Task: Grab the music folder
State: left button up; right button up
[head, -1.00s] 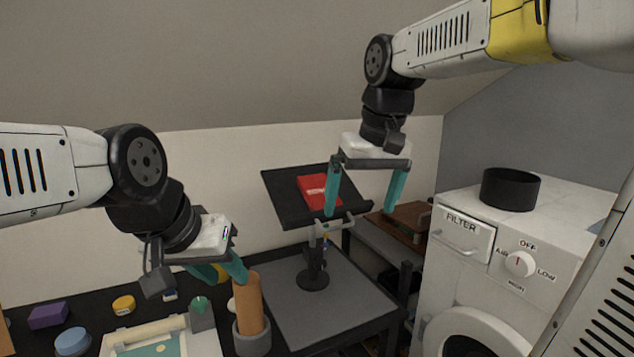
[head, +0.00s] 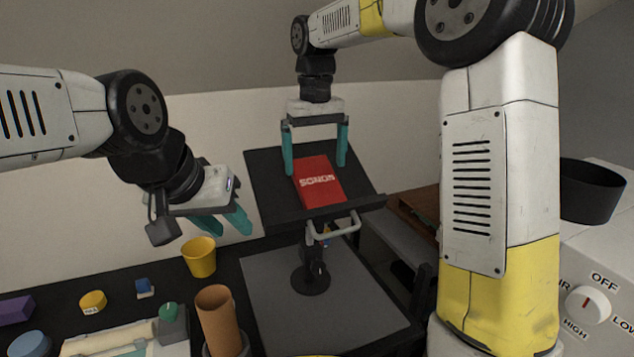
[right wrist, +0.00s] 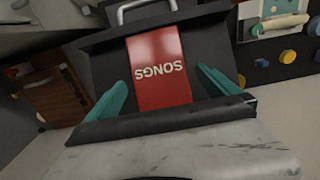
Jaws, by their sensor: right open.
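The red music folder (head: 318,182), marked SONGS, leans on the sloped black music stand (head: 273,196). It also shows in the right wrist view (right wrist: 158,72), upside down between the fingertips. My right gripper (head: 315,168) is open, with one teal finger toward each side of the folder's upper part; the fingers also show in the right wrist view (right wrist: 162,88). I cannot tell whether they touch the folder. My left gripper (head: 222,226) hangs left of the stand, its teal fingers apart and nothing visible between them.
A yellow cup (head: 199,257) and a brown cylinder (head: 219,318) stand on the dark table below my left gripper. The stand has a grey handle (head: 334,228) at its front. A white appliance with a dial (head: 588,305) and a black pot (head: 590,190) are at the right.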

aim_at(317, 179)
jog(key=f, duration=0.4)
jog(key=shift+s+d, duration=0.15)
jog(key=shift+d, duration=0.05)
jog(key=c, duration=1.4)
jog(key=shift+r, duration=0.15)
